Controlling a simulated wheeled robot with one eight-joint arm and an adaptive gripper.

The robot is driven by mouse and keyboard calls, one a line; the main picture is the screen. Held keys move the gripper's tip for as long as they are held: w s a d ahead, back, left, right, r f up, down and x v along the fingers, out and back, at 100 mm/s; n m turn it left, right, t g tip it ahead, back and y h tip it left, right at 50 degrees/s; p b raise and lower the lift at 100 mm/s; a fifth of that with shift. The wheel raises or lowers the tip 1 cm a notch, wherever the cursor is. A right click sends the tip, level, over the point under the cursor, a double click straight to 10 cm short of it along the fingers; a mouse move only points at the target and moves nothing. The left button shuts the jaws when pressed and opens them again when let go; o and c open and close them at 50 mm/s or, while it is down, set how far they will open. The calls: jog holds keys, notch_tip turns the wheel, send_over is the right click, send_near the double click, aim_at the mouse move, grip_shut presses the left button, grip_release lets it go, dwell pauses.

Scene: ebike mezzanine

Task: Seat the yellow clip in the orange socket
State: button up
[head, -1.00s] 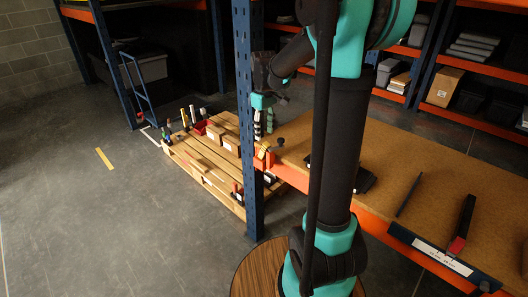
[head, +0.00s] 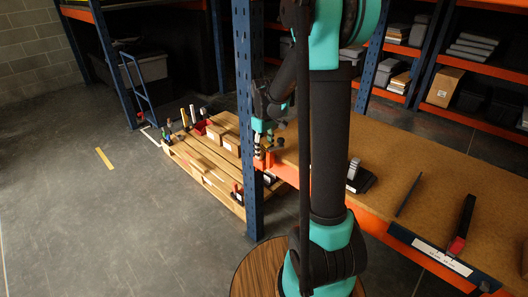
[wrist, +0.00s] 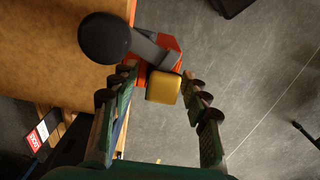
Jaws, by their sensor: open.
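The yellow clip (wrist: 163,87) shows in the wrist view as a rounded yellow block between my fingers, at the edge of the wooden table. My gripper (wrist: 159,76) is open, with one finger on each side of the clip. The right finger stands clear of it; whether the left one touches it I cannot tell. Orange surfaces (wrist: 172,50) show just beyond the clip, partly covered by a grey bar; I cannot tell the orange socket from the orange table edge there. In the head view my gripper (head: 262,140) is small beside the blue post, and the clip is mostly hidden.
A black round knob (wrist: 104,38) on the table lies close to my left finger. A blue rack post (head: 246,110) stands next to my gripper. A wooden pallet (head: 205,157) with boxes is left of it. The wooden tabletop (head: 425,150) holds several dark items.

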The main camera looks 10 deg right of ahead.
jog(key=shift+c, duration=0.4)
grip_shut()
jog(key=shift+r, duration=0.2)
